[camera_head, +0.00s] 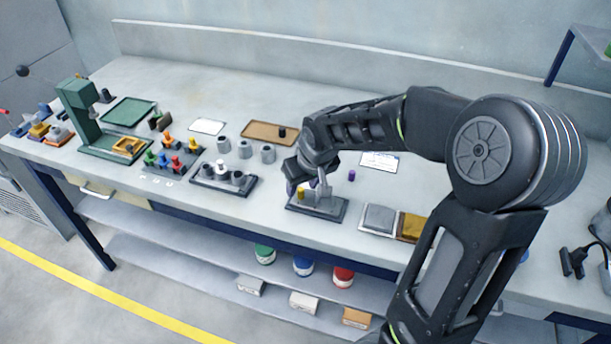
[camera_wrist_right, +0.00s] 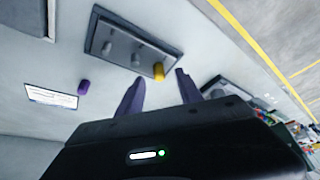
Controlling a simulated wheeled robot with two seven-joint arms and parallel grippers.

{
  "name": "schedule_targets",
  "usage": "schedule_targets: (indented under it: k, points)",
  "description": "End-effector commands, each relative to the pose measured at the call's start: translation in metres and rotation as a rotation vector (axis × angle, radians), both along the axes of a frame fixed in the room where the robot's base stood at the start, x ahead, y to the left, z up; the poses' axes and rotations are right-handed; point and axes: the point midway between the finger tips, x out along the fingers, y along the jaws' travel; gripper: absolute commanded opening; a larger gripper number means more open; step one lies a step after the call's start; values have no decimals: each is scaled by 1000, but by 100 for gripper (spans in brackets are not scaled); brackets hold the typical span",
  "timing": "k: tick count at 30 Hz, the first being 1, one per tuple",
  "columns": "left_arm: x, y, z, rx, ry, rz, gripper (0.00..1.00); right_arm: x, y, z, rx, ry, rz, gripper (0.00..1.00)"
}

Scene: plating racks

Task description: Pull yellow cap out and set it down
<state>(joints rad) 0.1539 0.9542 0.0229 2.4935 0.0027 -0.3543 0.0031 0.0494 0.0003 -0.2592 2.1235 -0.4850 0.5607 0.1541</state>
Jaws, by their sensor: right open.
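The yellow cap (camera_head: 301,194) stands at the left end of a dark rack plate (camera_head: 330,214), in a row with grey pegs. In the right wrist view the yellow cap (camera_wrist_right: 158,72) is at the near end of the row on the plate (camera_wrist_right: 118,25). My right gripper (camera_wrist_right: 159,82) is open and empty. Its two fingers point toward the yellow cap, which appears between and just past the fingertips, with room on both sides. In the head view my right gripper (camera_head: 299,184) hangs over the rack and partly hides it. My left gripper is not in view.
A purple cap (camera_head: 351,175) stands alone behind the rack, near a white card (camera_head: 379,161). A brown tray (camera_head: 262,131) lies behind. Left is another rack (camera_head: 250,186) with grey cylinders. Right are grey and brown square pads (camera_head: 377,219). Bare bench lies around the rack.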

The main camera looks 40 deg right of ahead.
Motion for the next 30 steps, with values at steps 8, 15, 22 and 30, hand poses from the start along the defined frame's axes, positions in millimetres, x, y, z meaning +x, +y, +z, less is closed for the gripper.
schedule_targets:
  k: [8, 15, 22, 30]
  points:
    - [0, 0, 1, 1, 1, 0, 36, 6, -2, -15, -1, -1, -1, 43]
    - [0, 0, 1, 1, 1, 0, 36, 6, -2, -15, -1, -1, -1, 39]
    - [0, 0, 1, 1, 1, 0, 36, 6, -2, -14, -1, -1, -1, 20]
    - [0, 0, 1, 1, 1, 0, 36, 6, -2, -14, -1, -1, -1, 0]
